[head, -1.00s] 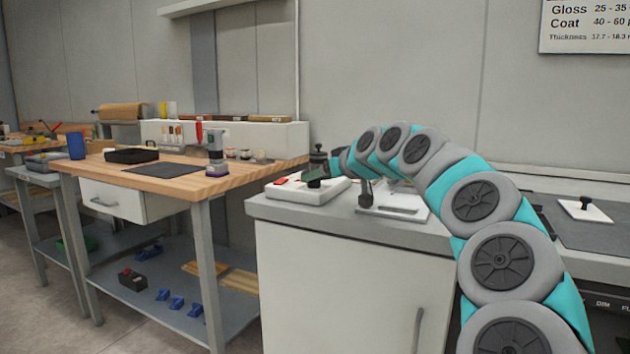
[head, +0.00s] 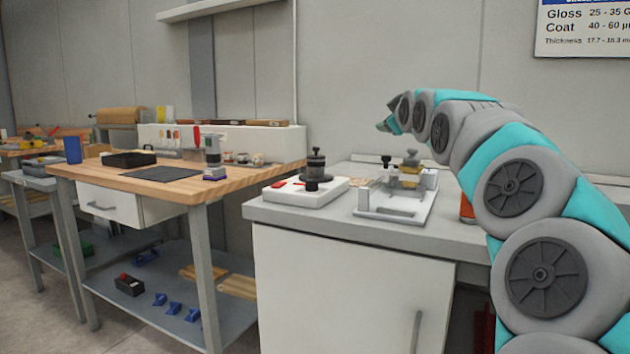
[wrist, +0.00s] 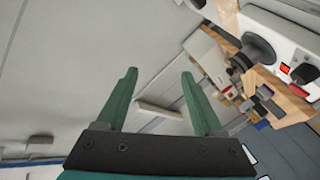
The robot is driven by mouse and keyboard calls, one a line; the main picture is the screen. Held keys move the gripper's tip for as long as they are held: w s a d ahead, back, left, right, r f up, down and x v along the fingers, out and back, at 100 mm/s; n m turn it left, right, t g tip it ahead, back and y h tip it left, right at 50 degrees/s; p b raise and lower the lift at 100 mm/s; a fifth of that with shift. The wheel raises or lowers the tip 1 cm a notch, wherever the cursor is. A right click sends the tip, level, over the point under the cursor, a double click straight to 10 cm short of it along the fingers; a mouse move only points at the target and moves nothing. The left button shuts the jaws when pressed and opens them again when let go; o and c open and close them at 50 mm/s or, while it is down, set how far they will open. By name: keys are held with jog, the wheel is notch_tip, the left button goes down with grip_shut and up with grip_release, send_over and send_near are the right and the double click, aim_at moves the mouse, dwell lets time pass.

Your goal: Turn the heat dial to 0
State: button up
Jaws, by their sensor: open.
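My gripper (wrist: 158,75) is open and empty in the wrist view, with its two green fingers apart and nothing between them. In the head view my arm arches above the grey counter, its far end in front of the wall. A white unit (head: 292,195) with a red switch and a black knob (head: 311,185) stands at the counter's left end. The unit also shows at the upper right of the wrist view (wrist: 270,36), away from the fingers. No marking identifies a heat dial, and I cannot tell whether this knob is it.
A metal-framed fixture (head: 395,210) stands right of the white unit on the grey counter (head: 350,234). A wooden workbench (head: 190,187) with a black tray (head: 130,159) stands to the left. My arm hides the counter's right side.

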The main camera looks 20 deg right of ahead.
jog(key=s+d+r+n+t+h, duration=0.15)
jog(key=s+r+n+h, duration=0.3)
jog(key=r, duration=0.75)
notch_tip(320, 180, up, 4)
jog(key=a+n+t, duration=0.3)
jog(key=n, duration=0.2)
jog(key=n+g+y, duration=0.4)
jog(key=n+y, duration=0.9)
jog(key=n, duration=1)
send_over(312, 181)
jog(key=s, duration=0.6)
notch_tip(312, 181, down, 20)
jog(key=f+g, duration=0.1)
jog(key=f, duration=0.2)
jog(key=f+n+g, duration=0.1)
jog(key=f, duration=0.1)
jog(key=d+f+n+g, duration=0.1)
jog(key=f, duration=0.2)
jog(key=shift+s+d+f+p, duration=0.1)
jog(key=shift+s+f+p, duration=0.15)
jog(key=shift+f+p, duration=0.1)
jog(key=shift+w+f, duration=0.15)
jog(key=shift+f, duration=0.1)
jog(key=p+x, duration=0.1)
jog(key=x, duration=0.6)
jog(key=shift+w+r, duration=0.1)
jog(key=shift+w, duration=0.05)
jog(key=shift+c, duration=0.2)
